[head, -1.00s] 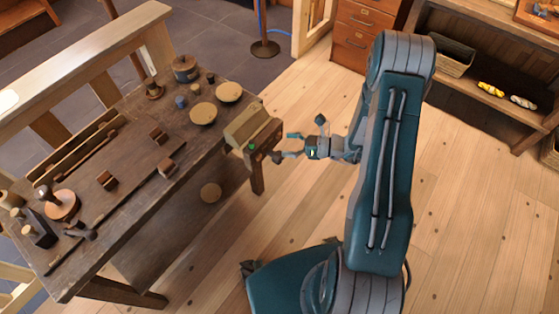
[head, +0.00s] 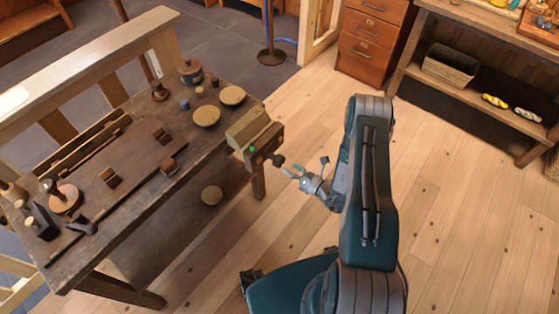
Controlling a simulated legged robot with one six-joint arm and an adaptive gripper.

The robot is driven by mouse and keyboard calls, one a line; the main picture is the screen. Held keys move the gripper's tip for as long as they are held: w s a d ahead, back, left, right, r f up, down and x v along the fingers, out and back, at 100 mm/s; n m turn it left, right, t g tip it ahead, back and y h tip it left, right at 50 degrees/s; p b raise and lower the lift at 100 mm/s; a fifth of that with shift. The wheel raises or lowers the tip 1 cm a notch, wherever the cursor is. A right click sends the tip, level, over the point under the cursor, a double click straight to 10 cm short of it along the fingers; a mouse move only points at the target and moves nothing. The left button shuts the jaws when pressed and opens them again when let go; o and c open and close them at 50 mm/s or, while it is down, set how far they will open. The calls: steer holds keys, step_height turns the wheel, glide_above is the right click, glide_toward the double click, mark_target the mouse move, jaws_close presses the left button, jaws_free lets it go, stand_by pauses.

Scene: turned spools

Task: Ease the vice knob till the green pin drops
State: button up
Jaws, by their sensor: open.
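The vice (head: 264,143) is a wooden block at the right end of the workbench. The small green pin (head: 252,149) shows as a bright spot on the vice's near side. The dark round vice knob (head: 278,160) sticks out to the right of the vice. My gripper (head: 293,171) is open and empty, just right of and below the knob, with a small gap between them. How deep the pin sits in the vice is too small to tell.
The workbench (head: 135,205) carries pale round dishes (head: 206,116), small wooden blocks and several tools. A drawer cabinet (head: 371,38) and a shelf (head: 480,75) stand behind. The plank floor on the right is clear.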

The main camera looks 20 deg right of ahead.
mark_target(283, 163)
steer(key=x, duration=0.5)
steer(key=c, duration=1.1)
